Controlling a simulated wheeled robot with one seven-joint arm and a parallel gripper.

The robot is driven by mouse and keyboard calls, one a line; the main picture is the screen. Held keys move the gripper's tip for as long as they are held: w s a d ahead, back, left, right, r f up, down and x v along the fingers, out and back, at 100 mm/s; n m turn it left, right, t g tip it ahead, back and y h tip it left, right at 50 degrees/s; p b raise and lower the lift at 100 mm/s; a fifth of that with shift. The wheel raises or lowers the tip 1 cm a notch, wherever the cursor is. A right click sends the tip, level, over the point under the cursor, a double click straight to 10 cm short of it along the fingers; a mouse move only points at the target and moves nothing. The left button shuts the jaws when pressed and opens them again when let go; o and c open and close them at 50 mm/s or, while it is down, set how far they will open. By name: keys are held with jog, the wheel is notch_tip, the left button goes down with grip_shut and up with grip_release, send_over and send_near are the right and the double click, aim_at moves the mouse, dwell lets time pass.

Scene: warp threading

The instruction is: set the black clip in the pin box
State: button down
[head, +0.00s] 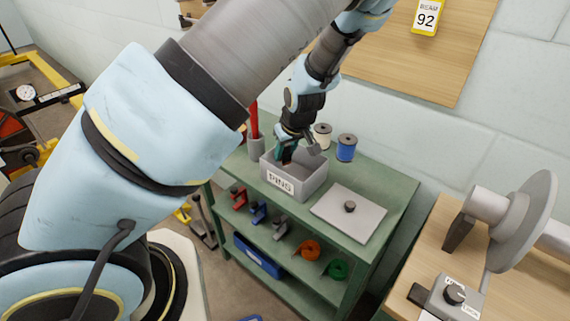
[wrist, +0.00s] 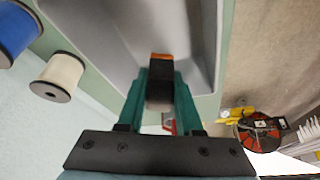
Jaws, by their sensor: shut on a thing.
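The pin box (head: 290,184) is a grey open box labelled "PINS" on the green shelf unit. Its inside also shows in the wrist view (wrist: 90,30). My gripper (head: 287,155) is over the box's left part, fingers pointing down. In the wrist view my gripper (wrist: 160,90) has its green fingers shut on the black clip (wrist: 160,92), which has an orange-brown end. The clip is at or over the box opening; I cannot tell whether it touches the floor of the box.
A grey lid with a black knob (head: 348,212) lies right of the box. Blue (head: 346,148) and cream (head: 322,136) spools stand behind it. A cup with red rods (head: 255,140) is at the left. Coloured clips (head: 258,212) sit on the shelf below.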

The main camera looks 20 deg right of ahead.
aim_at(286, 160)
jog(key=shift+f+b, duration=0.35)
jog(key=shift+f, duration=1.6)
jog(key=shift+f, duration=0.15)
jog(key=c, duration=0.6)
grip_release()
